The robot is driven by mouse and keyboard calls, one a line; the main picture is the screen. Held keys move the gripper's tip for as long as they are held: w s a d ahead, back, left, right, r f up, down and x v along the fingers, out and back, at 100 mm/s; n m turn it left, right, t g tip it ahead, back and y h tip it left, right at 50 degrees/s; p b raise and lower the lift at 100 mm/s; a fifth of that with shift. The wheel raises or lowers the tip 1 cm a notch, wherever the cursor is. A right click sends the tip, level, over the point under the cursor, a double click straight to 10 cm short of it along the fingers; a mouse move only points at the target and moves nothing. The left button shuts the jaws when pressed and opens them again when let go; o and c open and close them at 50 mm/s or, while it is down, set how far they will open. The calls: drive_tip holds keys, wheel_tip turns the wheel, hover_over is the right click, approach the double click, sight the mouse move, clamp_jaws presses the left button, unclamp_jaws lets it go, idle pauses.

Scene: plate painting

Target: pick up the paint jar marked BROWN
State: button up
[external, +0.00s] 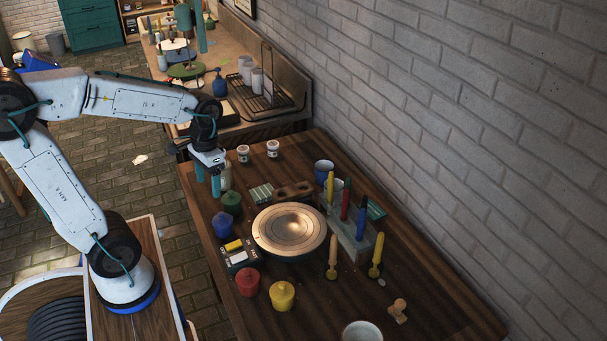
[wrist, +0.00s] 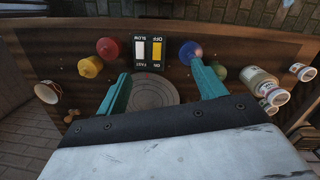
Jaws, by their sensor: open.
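Several knob-lidded coloured jars stand around the round wheel (external: 290,228): blue (external: 223,224), green (external: 231,202), red (external: 247,282) and yellow (external: 283,295). White labelled jars (external: 243,153) (external: 273,148) stand at the table's far end, and a pale taller container (external: 226,177) is close beside my gripper. The wrist view shows white labelled containers (wrist: 260,82) on the right. I cannot read BROWN on any jar. My gripper (external: 207,184) is open and empty, above the table's left edge, with fingers pointing down. In the wrist view its teal fingers (wrist: 160,72) are spread apart.
A switch box (external: 240,256) lies between the blue and red jars. A brush holder (external: 348,242) with upright brushes stands right of the wheel, and a wooden block (external: 292,190) lies behind it. The brick wall (external: 470,120) bounds the right. The table's front left is bare.

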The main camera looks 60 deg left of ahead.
sight(272, 144)
drive_tip(key=w+a+f+t, duration=0.1)
drive_tip(key=w+a+f, duration=0.5)
drive_tip(key=a, duration=0.5)
drive_tip(key=w+a+f+n+t, duration=0.1)
drive_tip(key=w+a+f, duration=0.6)
drive_tip(key=w+a, duration=0.4)
drive_tip(key=w+a+f+t, duration=0.1)
drive_tip(key=w+a+f, duration=0.5)
drive_tip(key=a, duration=0.6)
drive_tip(key=shift+w+a+f+n+t, duration=0.15)
drive_tip(key=shift+w+a, duration=0.05)
drive_tip(key=shift+w, duration=0.4)
drive_tip(key=shift+w+a+f+n+t, duration=0.1)
drive_tip(key=shift+w+a+n+t, duration=0.1)
drive_tip(key=shift+w, duration=0.35)
drive_tip(key=w+a, duration=0.2)
drive_tip(key=shift+w+a+f+t+y, duration=0.15)
drive_tip(key=shift+a+f+t+y, duration=0.1)
drive_tip(key=shift+a+y, duration=0.15)
drive_tip(key=w+a+r+m+t+y, duration=0.1)
drive_tip(key=w+a+r+m, duration=0.1)
drive_tip(key=w+r, duration=0.1)
drive_tip(key=x, duration=0.8)
drive_tip(key=shift+w+a+r, duration=0.2)
drive_tip(key=shift+w+a, duration=0.05)
drive_tip(key=shift+a, duration=0.1)
